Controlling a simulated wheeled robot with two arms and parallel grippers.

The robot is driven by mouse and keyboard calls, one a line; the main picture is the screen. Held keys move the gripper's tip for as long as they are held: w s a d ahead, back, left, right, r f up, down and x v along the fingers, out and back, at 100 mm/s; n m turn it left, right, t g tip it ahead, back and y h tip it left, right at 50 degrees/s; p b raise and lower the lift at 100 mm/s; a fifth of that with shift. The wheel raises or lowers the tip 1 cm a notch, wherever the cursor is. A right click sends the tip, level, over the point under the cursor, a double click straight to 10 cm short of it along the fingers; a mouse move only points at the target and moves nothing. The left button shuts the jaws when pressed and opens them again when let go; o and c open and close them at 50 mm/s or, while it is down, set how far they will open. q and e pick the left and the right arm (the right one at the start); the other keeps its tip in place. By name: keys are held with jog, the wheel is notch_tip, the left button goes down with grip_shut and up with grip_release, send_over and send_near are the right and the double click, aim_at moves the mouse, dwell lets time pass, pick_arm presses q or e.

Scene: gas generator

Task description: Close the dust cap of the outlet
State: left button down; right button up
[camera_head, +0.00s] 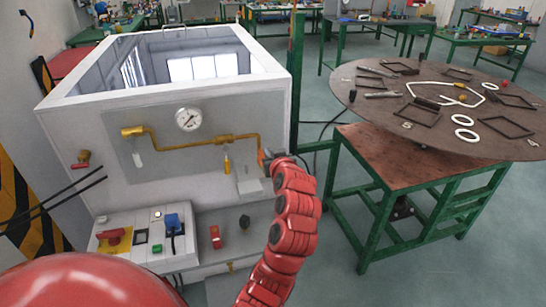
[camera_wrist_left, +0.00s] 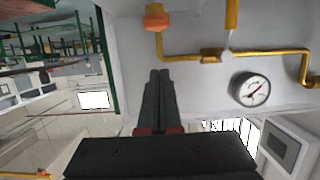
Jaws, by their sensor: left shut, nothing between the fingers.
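The outlet (camera_head: 262,157) is the orange-tipped right end of the brass pipe (camera_head: 190,146) on the generator's grey front panel. It also shows as an orange hexagonal fitting in the left wrist view (camera_wrist_left: 157,20). The dust cap cannot be told apart clearly from the fitting. My left gripper (camera_wrist_left: 159,75) is shut and empty, its dark fingers pointing toward the outlet and apart from it in the picture. In the head view my red left wrist (camera_head: 284,172) is just right of the outlet and mostly hides the gripper. My right gripper is not seen.
A pressure gauge (camera_head: 188,119) and a yellow-handled valve (camera_head: 226,163) sit along the pipe. A control box (camera_head: 143,241) with switches stands below left. A round table (camera_head: 385,117) with loose parts stands to the right. Floor between it and the generator is free.

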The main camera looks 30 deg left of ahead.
aim_at(263, 157)
pick_arm(q)
jog(key=f, duration=0.3)
jog(key=w+f, duration=0.1)
jog(key=shift+a+f+p, duration=0.2)
jog(key=shift+a+p, duration=0.1)
jog(key=shift+a, duration=0.1)
jog(key=f+b, duration=0.1)
jog(key=b, duration=0.2)
jog(key=shift+s+f+t+b, duration=0.1)
jog(key=shift+f+t+b, duration=0.2)
jog(key=shift+f+b, duration=0.1)
